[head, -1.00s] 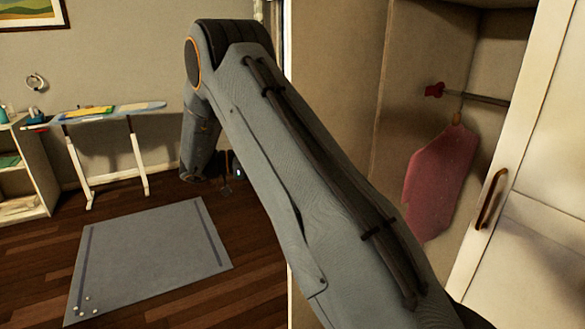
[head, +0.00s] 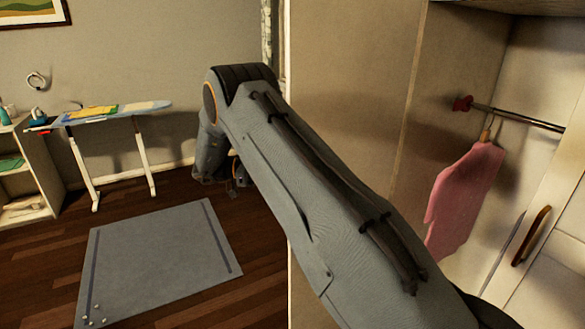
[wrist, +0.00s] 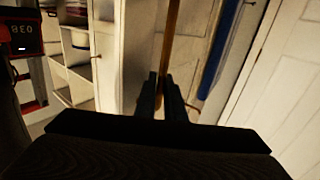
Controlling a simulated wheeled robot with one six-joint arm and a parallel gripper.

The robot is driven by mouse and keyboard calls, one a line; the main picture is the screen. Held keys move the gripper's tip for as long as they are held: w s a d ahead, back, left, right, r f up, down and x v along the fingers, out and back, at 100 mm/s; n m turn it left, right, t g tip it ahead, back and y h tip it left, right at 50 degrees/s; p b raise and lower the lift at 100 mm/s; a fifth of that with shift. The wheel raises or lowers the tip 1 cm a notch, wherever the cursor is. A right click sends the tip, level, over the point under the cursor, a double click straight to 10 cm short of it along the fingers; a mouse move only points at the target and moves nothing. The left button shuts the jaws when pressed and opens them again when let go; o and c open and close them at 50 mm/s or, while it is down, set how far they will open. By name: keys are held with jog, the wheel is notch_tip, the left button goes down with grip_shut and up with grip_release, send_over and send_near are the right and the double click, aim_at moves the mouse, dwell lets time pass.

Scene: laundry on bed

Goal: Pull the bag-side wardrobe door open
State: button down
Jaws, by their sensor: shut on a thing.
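In the wrist view my gripper (wrist: 160,97) has its two dark fingers close together around the lower end of a long brown bar (wrist: 173,40), which looks like a wooden door handle. Pale panelling stands behind it. In the head view my arm crosses the picture, and its gripper end cannot be made out. The wardrobe is partly open to view: a broad brown panel (head: 355,100) stands at its left. A white door (head: 560,265) with a brown handle (head: 531,236) is at the right. I cannot tell which door the held bar belongs to.
A pink garment (head: 464,195) hangs from a rail (head: 518,118) inside the wardrobe. An ironing board (head: 115,113), a shelf unit (head: 40,170) and a grey mat (head: 160,262) are at left. The wrist view shows a red device (wrist: 24,35) and a blue strip (wrist: 222,50).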

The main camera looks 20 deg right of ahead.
jog(key=shift+d, duration=0.1)
jog(key=c, duration=1.8)
grip_release()
jog(key=shift+d, duration=0.15)
jog(key=shift+c, duration=0.2)
